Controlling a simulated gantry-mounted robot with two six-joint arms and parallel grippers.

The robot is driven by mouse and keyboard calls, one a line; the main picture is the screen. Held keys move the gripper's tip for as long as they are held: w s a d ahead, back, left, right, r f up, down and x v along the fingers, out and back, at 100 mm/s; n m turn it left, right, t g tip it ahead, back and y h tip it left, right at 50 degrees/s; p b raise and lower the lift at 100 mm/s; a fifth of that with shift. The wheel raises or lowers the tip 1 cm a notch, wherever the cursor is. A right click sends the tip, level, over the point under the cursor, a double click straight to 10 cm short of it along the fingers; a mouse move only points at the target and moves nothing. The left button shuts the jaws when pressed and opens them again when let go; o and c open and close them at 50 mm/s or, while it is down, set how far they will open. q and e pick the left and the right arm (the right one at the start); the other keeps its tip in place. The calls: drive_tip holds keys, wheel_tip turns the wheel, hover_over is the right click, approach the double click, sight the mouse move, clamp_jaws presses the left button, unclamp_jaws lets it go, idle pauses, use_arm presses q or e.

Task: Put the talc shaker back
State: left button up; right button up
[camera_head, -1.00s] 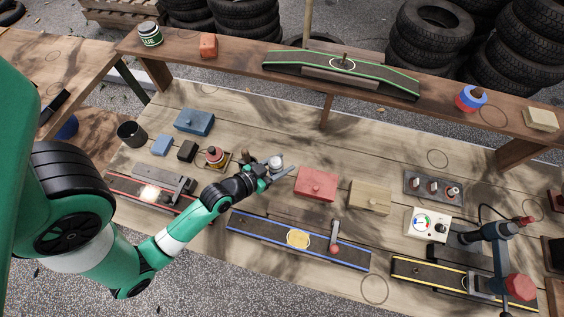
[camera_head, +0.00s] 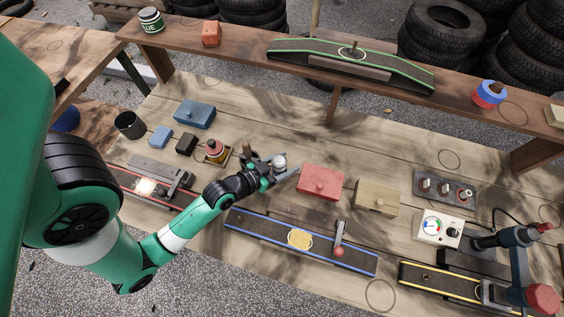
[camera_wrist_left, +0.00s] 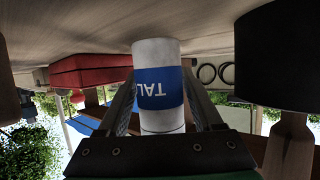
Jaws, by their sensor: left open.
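The talc shaker (camera_head: 279,161) is a small white can with a grey top in the head view. It stands on the wooden bench between the fingers of my left gripper (camera_head: 274,166). In the left wrist view the shaker (camera_wrist_left: 158,85) shows its blue band with upside-down letters. That view is inverted, so the shaker looks upright on the bench top. My left gripper is open, with one finger on each side of the can. Whether the fingers touch it I cannot tell. My right gripper is not in view.
A red box (camera_head: 320,183) stands just right of the shaker, with a tan box (camera_head: 377,198) beyond. A red-topped bottle (camera_head: 216,151) in a square tray is to the left. A raised shelf (camera_head: 240,43) runs behind.

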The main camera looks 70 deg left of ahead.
sight(273, 169)
use_arm(q)
drive_tip(key=shift+s+r, duration=0.2)
drive_tip(key=shift+r, duration=0.1)
drive_tip(key=p+v, duration=0.1)
drive_tip(key=v, duration=0.4)
drive_tip(key=shift+s+d, duration=0.15)
drive_tip(key=shift+s, duration=0.1)
drive_tip(key=v, duration=0.1)
drive_tip(key=b+v, duration=0.1)
drive_tip(key=v, duration=0.2)
drive_tip(key=shift+s+f+b, duration=0.25)
drive_tip(key=shift+s+b, duration=0.15)
drive_tip(key=shift+s+d+r+b, duration=0.3)
drive_tip(key=shift+s+d+r, duration=0.15)
drive_tip(key=shift+r, duration=0.2)
